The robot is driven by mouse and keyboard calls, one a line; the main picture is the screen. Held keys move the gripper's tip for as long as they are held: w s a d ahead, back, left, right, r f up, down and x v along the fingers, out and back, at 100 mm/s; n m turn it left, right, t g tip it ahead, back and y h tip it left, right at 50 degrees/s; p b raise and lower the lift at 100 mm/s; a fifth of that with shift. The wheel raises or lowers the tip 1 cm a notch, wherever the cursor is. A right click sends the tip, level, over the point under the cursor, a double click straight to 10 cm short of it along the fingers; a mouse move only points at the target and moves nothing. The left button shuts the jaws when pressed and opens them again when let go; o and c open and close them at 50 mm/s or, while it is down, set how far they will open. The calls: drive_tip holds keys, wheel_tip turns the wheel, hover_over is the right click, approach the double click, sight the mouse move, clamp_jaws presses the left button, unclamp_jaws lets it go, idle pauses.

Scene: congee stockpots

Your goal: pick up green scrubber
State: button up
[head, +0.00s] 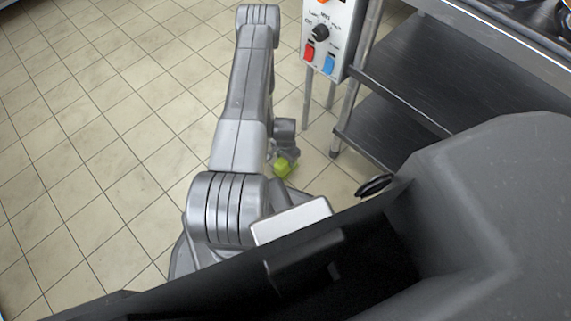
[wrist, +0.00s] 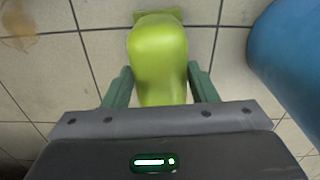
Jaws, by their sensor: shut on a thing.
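The green scrubber (wrist: 158,55) is a lime-green, rounded block with a flared far end. In the wrist view it sits between the two green fingers of my gripper (wrist: 160,88). My gripper is shut on it. In the head view the scrubber (head: 285,167) shows small beside my arm, low over the tiled floor. I cannot tell whether it touches the floor. My gripper (head: 285,155) is partly hidden there behind my arm.
A blue rounded object (wrist: 292,55) stands close on the right in the wrist view. A metal shelf unit (head: 420,85) and a control box with red and blue switches (head: 330,35) stand at the right. The tiled floor (head: 100,110) at the left is mostly clear. A brownish stain (wrist: 18,22) marks the floor.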

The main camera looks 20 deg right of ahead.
wheel_tip(320, 180, up, 10)
drive_tip(key=p, duration=0.3)
idle(0.3)
